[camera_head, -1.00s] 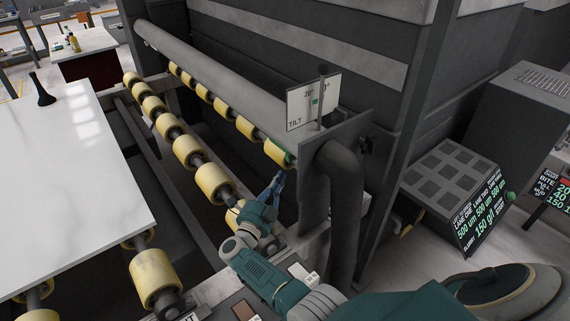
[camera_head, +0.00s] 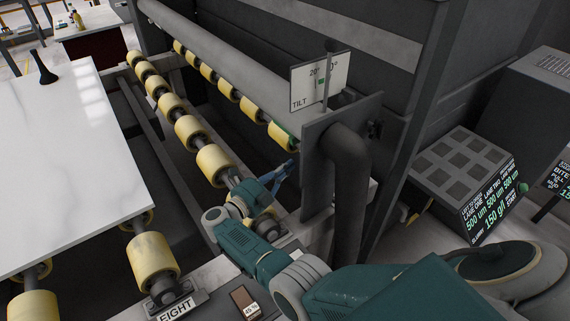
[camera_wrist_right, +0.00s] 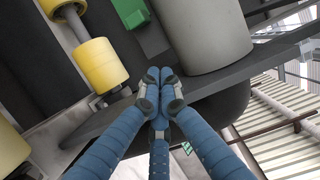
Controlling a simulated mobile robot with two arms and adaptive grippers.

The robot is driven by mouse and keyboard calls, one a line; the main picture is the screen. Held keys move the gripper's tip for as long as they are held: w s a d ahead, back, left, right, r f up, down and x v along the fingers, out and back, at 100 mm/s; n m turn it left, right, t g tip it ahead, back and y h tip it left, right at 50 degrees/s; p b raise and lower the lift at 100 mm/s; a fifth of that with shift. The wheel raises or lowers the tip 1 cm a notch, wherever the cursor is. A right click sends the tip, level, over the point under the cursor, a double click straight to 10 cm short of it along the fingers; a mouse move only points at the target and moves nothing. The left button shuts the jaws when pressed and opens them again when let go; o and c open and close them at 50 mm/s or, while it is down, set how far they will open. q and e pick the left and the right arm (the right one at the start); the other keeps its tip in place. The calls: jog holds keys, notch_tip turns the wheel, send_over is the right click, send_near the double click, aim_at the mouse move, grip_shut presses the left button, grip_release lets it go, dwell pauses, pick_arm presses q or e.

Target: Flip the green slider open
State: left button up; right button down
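A small green piece (camera_head: 293,141) shows at the near end of the back row of yellow rollers, below the TILT plate. In the right wrist view a green block (camera_wrist_right: 132,13) lies at the top, left of a grey cylinder. I cannot tell for certain which green part is the slider. My right gripper (camera_head: 290,166) is just below the green piece in the head view, apart from it. In the wrist view its blue fingers (camera_wrist_right: 158,88) come together at the tips with nothing visible between them. My left gripper is not in view.
The TILT plate (camera_head: 319,83) carries a small green mark behind an upright lever. A dark bracket and thick pipe (camera_head: 346,165) stand right of my right gripper. A white slab (camera_head: 65,165) lies at left. Yellow rollers (camera_head: 214,161) run left of my arm.

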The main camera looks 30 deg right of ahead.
aim_at(295, 139)
jog(key=w+d+b, duration=0.5)
jog(key=w+d, duration=0.1)
jog(key=d, duration=0.1)
jog(key=shift+w, duration=0.15)
dwell(0.3)
